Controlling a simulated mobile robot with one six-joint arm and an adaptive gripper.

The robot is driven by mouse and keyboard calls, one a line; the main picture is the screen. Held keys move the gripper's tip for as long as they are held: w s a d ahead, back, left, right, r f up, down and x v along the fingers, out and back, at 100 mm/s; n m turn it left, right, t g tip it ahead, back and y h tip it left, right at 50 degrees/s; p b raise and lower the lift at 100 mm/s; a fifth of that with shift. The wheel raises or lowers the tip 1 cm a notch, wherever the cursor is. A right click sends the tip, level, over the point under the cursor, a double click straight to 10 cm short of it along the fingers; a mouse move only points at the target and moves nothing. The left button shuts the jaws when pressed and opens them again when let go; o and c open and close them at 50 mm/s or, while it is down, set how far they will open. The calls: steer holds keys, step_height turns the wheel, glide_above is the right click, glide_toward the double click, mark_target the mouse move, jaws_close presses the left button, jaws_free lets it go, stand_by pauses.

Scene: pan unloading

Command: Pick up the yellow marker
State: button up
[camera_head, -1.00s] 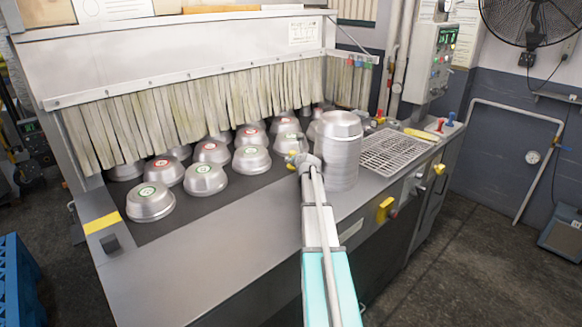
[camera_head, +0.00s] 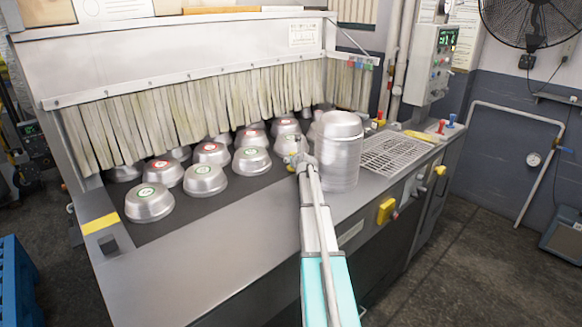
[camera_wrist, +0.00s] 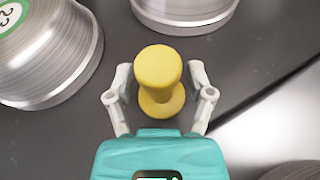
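The yellow marker (camera_wrist: 158,68) is a knob-shaped piece with a rounded top, a narrow neck and a wider base. It stands on the dark belt (camera_wrist: 250,60), as seen from above in the wrist view. My gripper (camera_wrist: 158,88) is open, with one finger on each side of the marker and a visible gap at both sides. In the head view my gripper (camera_head: 303,162) is low over the belt, left of the stacked pans. A small yellow spot shows beside it there, mostly hidden by the gripper.
Several upturned metal pans (camera_head: 205,180) stand on the belt, two of them close to my gripper in the wrist view. A tall pan stack (camera_head: 340,160) stands just right of my gripper. Strip curtains (camera_head: 190,110) hang behind. A metal grate (camera_head: 395,152) lies to the right.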

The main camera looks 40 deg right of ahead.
mark_target(293, 153)
jaws_close()
steer(key=shift+r, duration=0.15)
stand_by(0.4)
step_height(293, 153, up, 18)
steer(key=p, duration=1.8)
